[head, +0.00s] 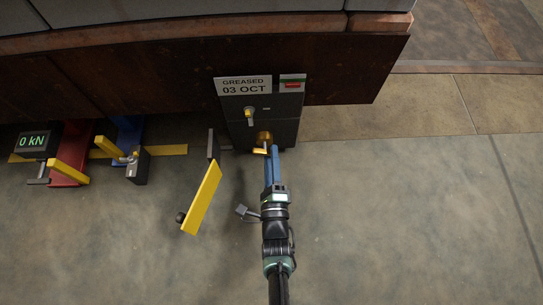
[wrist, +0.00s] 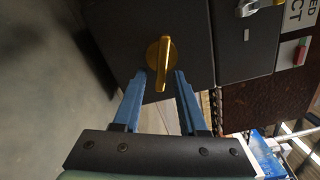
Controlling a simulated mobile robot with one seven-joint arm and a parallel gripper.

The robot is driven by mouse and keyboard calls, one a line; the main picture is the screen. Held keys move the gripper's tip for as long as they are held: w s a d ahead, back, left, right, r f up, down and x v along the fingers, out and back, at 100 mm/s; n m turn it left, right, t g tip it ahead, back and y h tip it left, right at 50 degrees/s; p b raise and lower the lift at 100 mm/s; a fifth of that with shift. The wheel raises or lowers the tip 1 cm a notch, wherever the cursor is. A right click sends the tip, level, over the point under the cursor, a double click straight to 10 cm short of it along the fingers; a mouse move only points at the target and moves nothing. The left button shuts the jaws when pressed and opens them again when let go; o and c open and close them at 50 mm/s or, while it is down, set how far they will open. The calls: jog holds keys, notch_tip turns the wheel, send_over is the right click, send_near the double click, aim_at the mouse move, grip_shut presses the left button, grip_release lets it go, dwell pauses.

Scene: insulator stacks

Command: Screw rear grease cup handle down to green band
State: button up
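A brass-yellow grease cup handle (head: 262,143) sits low on the front of a dark box (head: 284,131). In the wrist view the handle (wrist: 161,62) is a round knob with a bar pointing toward me. My gripper (head: 272,150) has its two blue fingers apart. In the wrist view the fingertips (wrist: 160,75) lie on either side of the bar, with gaps visible; depth and contact are hard to tell. A second handle (head: 249,116), yellow and grey, is higher on the same box. I cannot tell which is the rear one. No green band shows.
A yellow panel (head: 201,198) with a black knob hangs left of my arm. A "GREASED 03 OCT" sign (head: 243,86) and a red-marked plate (head: 292,84) top the box. Left are a 0 kN display (head: 33,140) and yellow levers (head: 110,147). The floor at right is clear.

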jog(key=s+p, duration=0.5)
jog(key=s, duration=0.8)
dwell(0.4)
